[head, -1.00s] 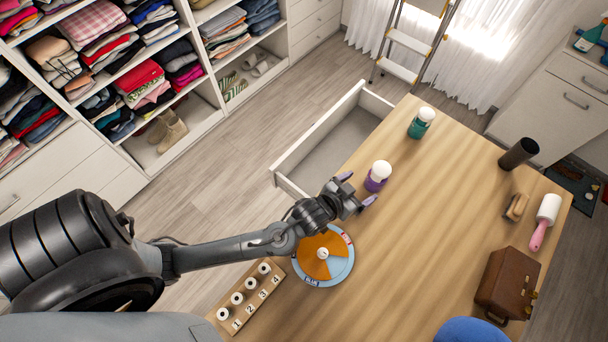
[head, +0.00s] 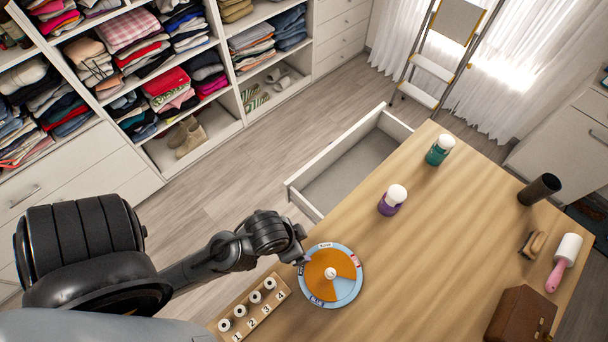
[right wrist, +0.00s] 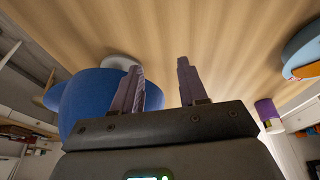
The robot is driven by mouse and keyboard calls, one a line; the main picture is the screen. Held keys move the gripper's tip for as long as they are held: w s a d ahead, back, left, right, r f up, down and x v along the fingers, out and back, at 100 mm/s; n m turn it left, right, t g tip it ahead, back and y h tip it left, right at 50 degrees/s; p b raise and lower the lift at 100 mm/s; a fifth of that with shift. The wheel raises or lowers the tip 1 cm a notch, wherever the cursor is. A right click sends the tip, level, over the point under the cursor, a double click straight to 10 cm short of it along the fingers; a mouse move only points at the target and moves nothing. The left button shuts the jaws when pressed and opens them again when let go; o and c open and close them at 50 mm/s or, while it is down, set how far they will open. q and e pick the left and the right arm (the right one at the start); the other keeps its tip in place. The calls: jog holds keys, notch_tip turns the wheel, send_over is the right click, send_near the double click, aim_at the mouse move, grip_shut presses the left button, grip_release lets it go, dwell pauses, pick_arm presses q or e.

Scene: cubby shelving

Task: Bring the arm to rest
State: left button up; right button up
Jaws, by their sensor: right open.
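My left arm comes in from the left in the head view. Its gripper (head: 303,258) hangs at the left edge of the spinner disc, apart from the bottles. Its fingers are mostly hidden, so its opening cannot be told. My right gripper (right wrist: 160,85) shows only in the right wrist view, with its two fingers apart and nothing between them. The wooden tabletop (right wrist: 215,35) is behind those fingers. A large blue rounded thing (right wrist: 85,100) is beside the left finger in that view.
The table (head: 420,260) holds a spinner disc (head: 345,290), a purple bottle (head: 389,206), a green bottle (head: 437,154), a numbered spool rack (head: 265,312), a dark cup (head: 540,188), a lint roller (head: 564,255) and a brown case (head: 518,315). An open drawer (head: 295,192) juts out at the table's far left side.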

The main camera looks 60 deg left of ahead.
notch_tip(320, 180, up, 19)
jog(key=p, duration=1.8)
jog(key=shift+p, duration=0.3)
jog(key=shift+a+f, duration=0.1)
jog(key=shift+f, duration=0.1)
